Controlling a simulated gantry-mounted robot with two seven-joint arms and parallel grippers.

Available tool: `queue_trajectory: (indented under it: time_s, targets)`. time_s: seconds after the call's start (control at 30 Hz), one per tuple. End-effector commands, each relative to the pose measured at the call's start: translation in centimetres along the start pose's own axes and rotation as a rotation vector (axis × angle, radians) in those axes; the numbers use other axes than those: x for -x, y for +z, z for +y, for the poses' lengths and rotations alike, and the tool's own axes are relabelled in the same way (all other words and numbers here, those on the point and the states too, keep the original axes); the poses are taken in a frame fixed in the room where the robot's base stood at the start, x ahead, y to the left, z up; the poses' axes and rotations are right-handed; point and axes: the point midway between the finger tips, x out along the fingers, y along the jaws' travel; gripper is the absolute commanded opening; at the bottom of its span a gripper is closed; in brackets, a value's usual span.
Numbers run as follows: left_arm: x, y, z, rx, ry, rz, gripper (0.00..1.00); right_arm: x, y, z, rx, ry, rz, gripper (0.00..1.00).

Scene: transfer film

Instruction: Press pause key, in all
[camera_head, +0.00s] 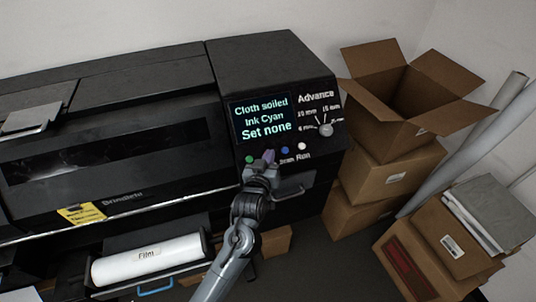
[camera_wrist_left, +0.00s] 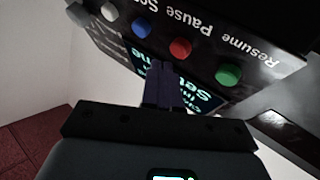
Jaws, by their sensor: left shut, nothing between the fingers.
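The printer's control panel (camera_head: 270,100) has a lit screen (camera_head: 262,117) reading "Cloth soiled, Ink Cyan, Set none". Below it is a row of round keys. In the left wrist view the red key (camera_wrist_left: 181,48) is by the upside-down word "Pause", and the green key (camera_wrist_left: 229,75) by "Resume". In the head view the red key is hidden behind my left gripper (camera_head: 268,156). This gripper is shut and empty, its tips close to the red key in the wrist view (camera_wrist_left: 163,72). I cannot tell whether they touch it. My right gripper is not in view.
The blue key (camera_head: 285,150) and white key (camera_head: 301,146) sit right of my gripper, with an Advance dial (camera_head: 325,129) above. A film roll (camera_head: 147,260) lies low in front of the printer. Cardboard boxes (camera_head: 385,180) are stacked at the right.

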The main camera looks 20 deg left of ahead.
Motion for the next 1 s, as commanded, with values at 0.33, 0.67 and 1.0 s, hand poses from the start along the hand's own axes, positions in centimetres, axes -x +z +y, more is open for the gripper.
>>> queue_trajectory:
  time_s: [0.33,0.67,1.0]
  targets:
    - [-0.58,0.45,-0.47,0.000,-0.001,-0.001,0.00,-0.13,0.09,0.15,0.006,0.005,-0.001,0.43]
    - [-0.60,0.43,-0.46,0.000,0.000,0.000,0.00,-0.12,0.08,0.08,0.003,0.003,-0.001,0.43]
    - [-0.76,0.56,-0.56,0.000,0.000,0.000,0.00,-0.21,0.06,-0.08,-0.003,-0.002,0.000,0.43]
